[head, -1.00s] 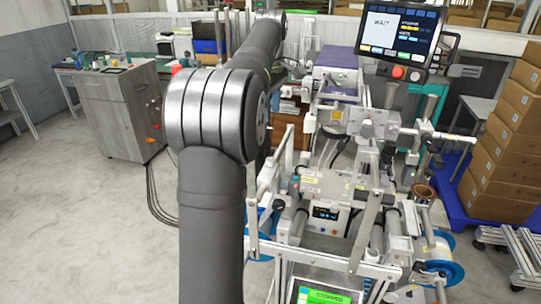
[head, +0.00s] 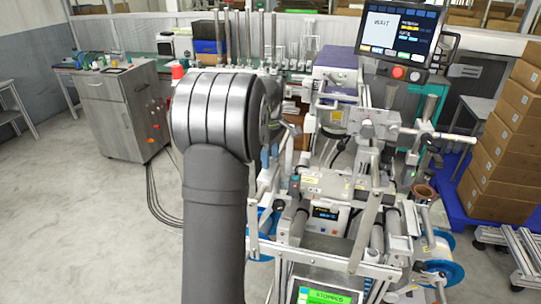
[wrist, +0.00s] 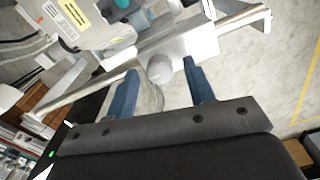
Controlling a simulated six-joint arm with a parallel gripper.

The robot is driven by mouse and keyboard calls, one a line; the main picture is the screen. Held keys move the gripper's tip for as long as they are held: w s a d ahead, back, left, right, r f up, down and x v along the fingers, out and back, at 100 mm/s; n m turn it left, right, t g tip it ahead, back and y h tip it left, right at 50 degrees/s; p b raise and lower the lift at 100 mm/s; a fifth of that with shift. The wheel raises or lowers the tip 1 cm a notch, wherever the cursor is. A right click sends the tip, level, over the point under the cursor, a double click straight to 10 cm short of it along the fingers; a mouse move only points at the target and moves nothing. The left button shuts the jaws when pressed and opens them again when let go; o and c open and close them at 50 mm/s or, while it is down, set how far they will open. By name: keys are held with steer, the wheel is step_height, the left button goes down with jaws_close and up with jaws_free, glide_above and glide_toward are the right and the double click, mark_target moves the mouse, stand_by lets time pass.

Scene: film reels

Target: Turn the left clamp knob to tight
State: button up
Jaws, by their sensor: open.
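In the wrist view, my gripper (wrist: 161,75) is open, with two blue fingers pointing at a pale clamp block (wrist: 190,50) on a metal rail. A round light-grey knob (wrist: 159,69) on that block shows between the two fingertips, with a gap visible on each side. The view does not tell whether the fingertips are level with the knob or short of it. No marking shows how tight it is. In the head view, my arm hides the gripper, and I cannot pick out this knob there.
The labelling machine (head: 325,183) with its rails and rollers fills the middle right. A screen reading WAIT (head: 400,35) stands above it, and a lower green display (head: 325,296) reads STOPPED. Stacked cartons (head: 510,150) stand at right. Open floor (head: 90,220) lies at left.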

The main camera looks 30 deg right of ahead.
steer(key=c, duration=1)
steer(key=shift+m, duration=0.5)
steer(key=m, duration=0.3)
steer(key=shift+m, duration=0.4)
steer(key=m, duration=0.5)
steer(key=shift+m, duration=0.3)
steer(key=m, duration=1.3)
steer(key=shift+m, duration=0.3)
